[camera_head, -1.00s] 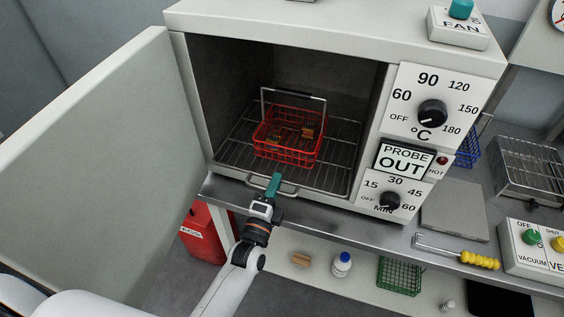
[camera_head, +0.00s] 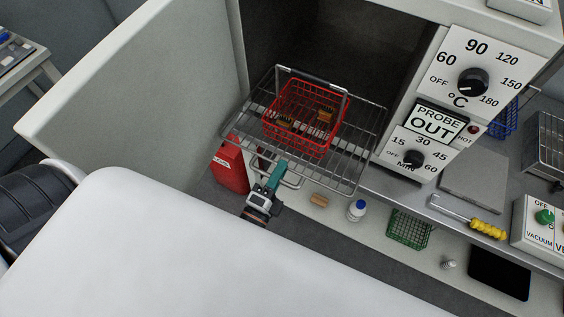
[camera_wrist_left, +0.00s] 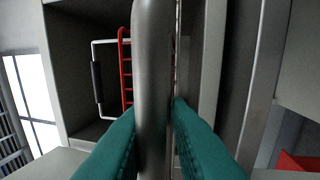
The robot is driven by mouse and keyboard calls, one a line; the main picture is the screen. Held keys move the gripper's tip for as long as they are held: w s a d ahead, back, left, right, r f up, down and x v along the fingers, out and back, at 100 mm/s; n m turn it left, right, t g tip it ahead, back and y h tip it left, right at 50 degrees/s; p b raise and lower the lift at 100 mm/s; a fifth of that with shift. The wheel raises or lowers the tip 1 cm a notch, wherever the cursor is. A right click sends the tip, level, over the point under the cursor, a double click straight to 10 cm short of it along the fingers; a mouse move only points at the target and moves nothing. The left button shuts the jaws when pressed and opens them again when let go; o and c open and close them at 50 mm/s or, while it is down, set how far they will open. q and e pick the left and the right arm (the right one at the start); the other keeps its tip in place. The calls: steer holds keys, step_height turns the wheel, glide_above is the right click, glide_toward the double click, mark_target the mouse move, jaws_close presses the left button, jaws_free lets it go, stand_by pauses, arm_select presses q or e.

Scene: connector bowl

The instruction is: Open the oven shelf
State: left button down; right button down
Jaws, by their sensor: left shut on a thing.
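The wire oven shelf (camera_head: 354,165) sticks out of the open oven (camera_head: 400,40) toward me. A red wire basket (camera_head: 304,118) with a raised handle stands on it and holds small brown and dark parts. My left gripper (camera_head: 279,168) is at the shelf's front handle (camera_head: 291,180). In the left wrist view, the teal fingers (camera_wrist_left: 152,135) are shut on the thick metal handle bar (camera_wrist_left: 153,60), one on each side. The basket also shows there behind the bar (camera_wrist_left: 125,70). My right gripper is not in view.
The oven door (camera_head: 150,80) stands wide open on the left. A red container (camera_head: 229,168) is below the shelf. A white bottle (camera_head: 357,210) and a green basket (camera_head: 409,230) are on the lower level. A yellow-handled tool (camera_head: 485,229) lies on the right ledge.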

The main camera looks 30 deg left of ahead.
arm_select(q)
steer(key=shift+w+r, duration=0.1)
steer(key=shift+r, duration=0.3)
steer(key=c, duration=1.5)
jaws_free()
steer(key=shift+f, duration=0.1)
steer(key=shift+f, duration=0.1)
steer(key=s+f+b, duration=0.2)
steer(key=s+b, duration=0.1)
steer(key=s, duration=0.9)
steer(key=shift+a, duration=0.2)
steer(key=shift+f, duration=0.15)
